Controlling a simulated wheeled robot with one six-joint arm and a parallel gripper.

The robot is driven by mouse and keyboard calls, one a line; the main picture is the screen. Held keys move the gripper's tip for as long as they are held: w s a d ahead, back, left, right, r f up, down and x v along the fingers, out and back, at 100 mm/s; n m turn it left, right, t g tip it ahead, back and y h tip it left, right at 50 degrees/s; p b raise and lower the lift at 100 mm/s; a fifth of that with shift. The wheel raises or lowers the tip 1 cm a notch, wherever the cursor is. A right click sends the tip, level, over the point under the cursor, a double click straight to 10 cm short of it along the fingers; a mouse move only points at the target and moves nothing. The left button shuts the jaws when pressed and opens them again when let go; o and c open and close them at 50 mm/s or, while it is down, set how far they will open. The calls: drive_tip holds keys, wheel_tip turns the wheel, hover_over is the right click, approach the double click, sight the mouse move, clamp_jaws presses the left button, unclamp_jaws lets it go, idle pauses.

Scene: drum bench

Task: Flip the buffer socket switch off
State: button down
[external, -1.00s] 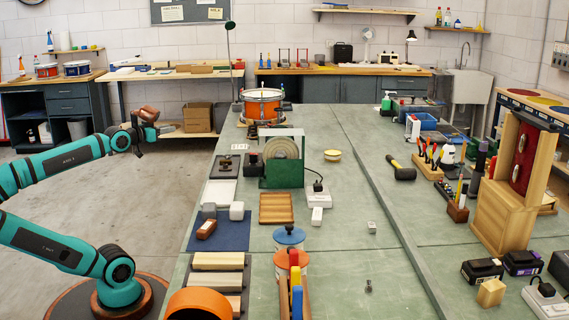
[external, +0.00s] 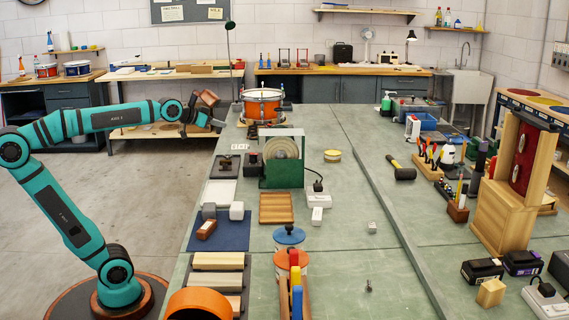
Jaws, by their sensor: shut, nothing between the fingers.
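The buffer (external: 283,164), a green machine with a pale round wheel, stands on the bench left of centre. A white socket box (external: 319,200) with a black plug (external: 318,186) in it sits at its right front. The switch is too small to make out, so its position cannot be told. My gripper (external: 219,123) is shut and empty, raised near the bench's far left edge. It is well to the left of and behind the socket, touching nothing that I can see.
An orange drum (external: 262,104) stands behind the buffer. A yellow round tin (external: 332,155) is behind the socket. The bench right of the socket is mostly clear.

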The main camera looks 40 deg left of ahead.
drive_tip(key=w+d+f+m+g, duration=0.1)
drive_tip(key=w+d+f+g, duration=0.1)
drive_tip(key=d, duration=0.8)
drive_tip(key=w+d+f+m+g+h, duration=0.1)
drive_tip(key=w+d+f, duration=0.3)
drive_tip(key=d, duration=0.6)
drive_tip(key=w+d+f+m+g, duration=0.3)
drive_tip(key=w+d+g, duration=0.1)
drive_tip(key=d, duration=0.6)
drive_tip(key=shift+w+d+f+h, duration=0.3)
drive_tip(key=shift+w+d, duration=0.05)
drive_tip(key=shift+w, duration=0.45)
drive_tip(key=shift+f, duration=0.1)
hover_over(320, 196)
drive_tip(key=s+a, duration=0.1)
drive_tip(key=f, duration=0.8)
drive_tip(key=shift+s, duration=0.2)
drive_tip(key=shift+s+a+f, duration=0.1)
drive_tip(key=shift+a+f, duration=0.05)
drive_tip(key=shift+f, duration=0.4)
drive_tip(key=shift+s+a+f, duration=0.1)
drive_tip(key=shift+f, duration=1.2)
